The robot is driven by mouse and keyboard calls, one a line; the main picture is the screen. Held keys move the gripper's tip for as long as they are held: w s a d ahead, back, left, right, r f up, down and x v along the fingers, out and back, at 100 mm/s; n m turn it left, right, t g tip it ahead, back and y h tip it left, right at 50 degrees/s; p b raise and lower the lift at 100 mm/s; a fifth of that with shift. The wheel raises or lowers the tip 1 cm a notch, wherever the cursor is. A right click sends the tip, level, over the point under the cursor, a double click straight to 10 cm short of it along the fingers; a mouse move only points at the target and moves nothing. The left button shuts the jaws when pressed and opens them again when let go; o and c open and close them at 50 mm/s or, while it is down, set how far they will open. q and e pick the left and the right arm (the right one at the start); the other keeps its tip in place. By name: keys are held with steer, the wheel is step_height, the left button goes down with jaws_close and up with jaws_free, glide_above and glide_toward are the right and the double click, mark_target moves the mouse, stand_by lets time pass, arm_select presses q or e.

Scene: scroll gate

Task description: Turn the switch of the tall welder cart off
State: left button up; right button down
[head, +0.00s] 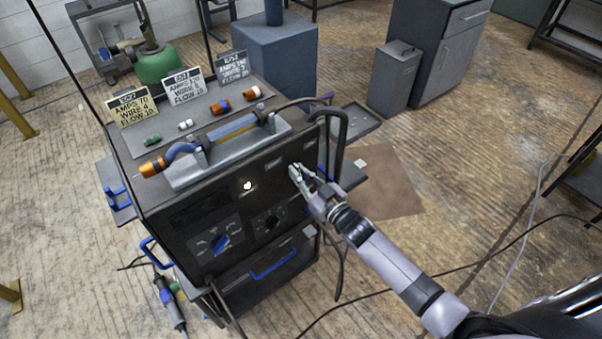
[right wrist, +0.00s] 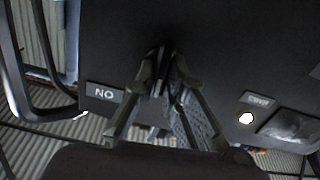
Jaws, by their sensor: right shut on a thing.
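The tall black welder cart (head: 170,210) stands in the middle of the head view, its front panel facing me. My right gripper (head: 296,173) is at the upper right of that panel. In the right wrist view my right gripper (right wrist: 166,75) has its fingertips closed together against the dark panel, around the switch, which is mostly hidden between them. An upside-down ON label (right wrist: 104,94) is beside the fingers. A white indicator light (head: 248,186) glows on the panel; it also shows lit in the right wrist view (right wrist: 246,118). My left gripper is not in view.
A blue knob (head: 221,244) and a second dial (head: 269,221) are lower on the panel. Setting cards (head: 183,88) and a torch with an orange end (head: 153,167) are on top. A black hose (head: 343,130) loops close beside my right gripper. Cables cross the floor.

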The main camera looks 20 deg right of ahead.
steer(key=shift+s+a+f+n+b, duration=0.1)
steer(key=shift+n+b, duration=0.15)
steer(key=shift+n, duration=1.55)
steer(key=shift+a+f+n+b, duration=0.1)
steer(key=shift+n+b, duration=0.1)
steer(key=shift+n, duration=1.6)
steer(key=c, duration=1.7)
jaws_free()
steer(key=shift+r, duration=0.1)
steer(key=shift+o, duration=0.2)
steer(key=v, duration=1.2)
